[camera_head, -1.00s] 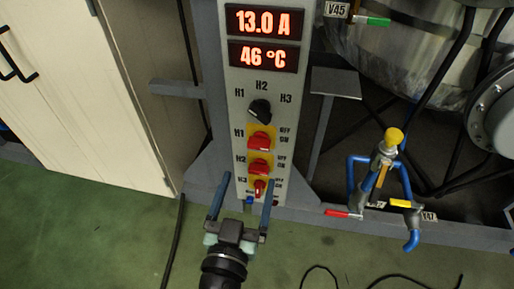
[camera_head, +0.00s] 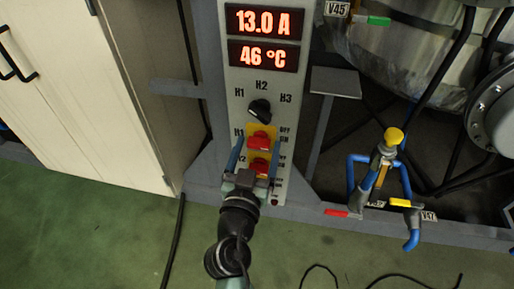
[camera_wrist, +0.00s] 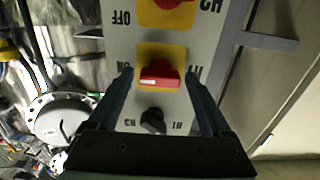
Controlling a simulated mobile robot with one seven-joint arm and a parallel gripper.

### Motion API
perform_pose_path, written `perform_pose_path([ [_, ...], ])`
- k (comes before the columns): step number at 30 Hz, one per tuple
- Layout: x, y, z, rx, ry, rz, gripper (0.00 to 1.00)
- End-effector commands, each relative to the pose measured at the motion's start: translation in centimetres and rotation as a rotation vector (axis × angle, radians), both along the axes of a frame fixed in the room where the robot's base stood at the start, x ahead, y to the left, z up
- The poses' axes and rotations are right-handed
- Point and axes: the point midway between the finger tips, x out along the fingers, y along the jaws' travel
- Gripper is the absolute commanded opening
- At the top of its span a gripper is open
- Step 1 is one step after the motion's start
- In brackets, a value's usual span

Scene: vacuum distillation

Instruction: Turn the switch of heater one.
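The heater one switch (camera_head: 259,141) is a red knob on a yellow plate, labelled H1 with OFF and ON marks, on the grey control panel (camera_head: 291,110). In the wrist view, upside down, the heater one switch (camera_wrist: 160,77) appears between the fingers; its red handle lies crosswise with a white mark. My gripper (camera_head: 258,143) is open, with one finger on each side of this switch; it also shows in the wrist view (camera_wrist: 158,74). A gap shows between the fingers and the knob. I cannot tell the fingertips' distance to the panel.
The H2 switch (camera_head: 259,166) sits just below; my gripper hides H3. A black selector knob (camera_head: 259,108) is above. Displays read 13.0 A (camera_head: 263,21) and 46 °C (camera_head: 264,55). A white cabinet (camera_head: 80,90) is left; blue piping with valves (camera_head: 385,175) is right.

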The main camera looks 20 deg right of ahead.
Motion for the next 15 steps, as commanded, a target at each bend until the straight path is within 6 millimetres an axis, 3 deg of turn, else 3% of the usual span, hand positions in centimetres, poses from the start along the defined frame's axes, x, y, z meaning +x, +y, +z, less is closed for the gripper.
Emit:
perform_pose_path([
  [2,-0.02,0.01,0.0,0.0,0.0,0.0,0.67],
  [12,-0.03,0.03,0.0,0.0,0.0,0.0,0.05],
  [15,-0.04,0.04,0.0,-0.002,0.001,0.0,0.04],
])
